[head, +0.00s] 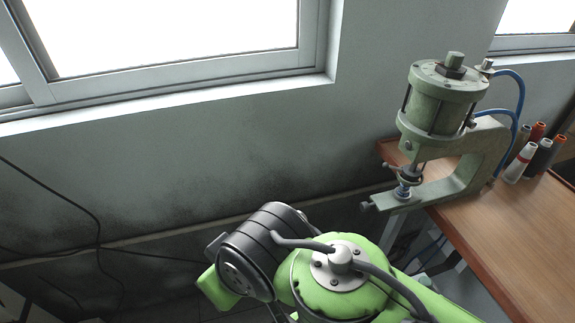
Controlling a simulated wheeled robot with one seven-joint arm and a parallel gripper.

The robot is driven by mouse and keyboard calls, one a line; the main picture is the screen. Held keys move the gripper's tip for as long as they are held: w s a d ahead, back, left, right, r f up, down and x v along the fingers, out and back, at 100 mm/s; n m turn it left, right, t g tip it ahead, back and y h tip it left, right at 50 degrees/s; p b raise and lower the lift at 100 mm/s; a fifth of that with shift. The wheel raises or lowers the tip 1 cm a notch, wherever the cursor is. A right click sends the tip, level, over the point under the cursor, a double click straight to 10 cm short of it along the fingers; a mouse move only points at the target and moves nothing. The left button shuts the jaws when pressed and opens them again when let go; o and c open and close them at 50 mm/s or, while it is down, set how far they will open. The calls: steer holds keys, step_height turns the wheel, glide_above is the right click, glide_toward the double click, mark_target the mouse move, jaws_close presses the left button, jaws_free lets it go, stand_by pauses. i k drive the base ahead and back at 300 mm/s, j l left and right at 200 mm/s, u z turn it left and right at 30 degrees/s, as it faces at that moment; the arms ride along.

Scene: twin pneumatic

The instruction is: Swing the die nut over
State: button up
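The green pneumatic press (438,110) stands on the left end of the wooden table. It has an upright cylinder on a C-shaped frame. A small knob (367,207) sticks out to the left at the base of the frame. I cannot tell at this size which part is the die nut. My green and black arm fills the bottom middle, in front of and below the press. My gripper is not in view.
The wooden table (510,240) runs to the right, its front part bare. Several spools or bottles (522,162) stand right of the press. Blue hoses (521,100) run from the cylinder to the frame. A grey wall (230,140) with a window is behind; black cables hang at left.

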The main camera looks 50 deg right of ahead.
mark_target(405, 171)
steer(key=z, duration=2.45)
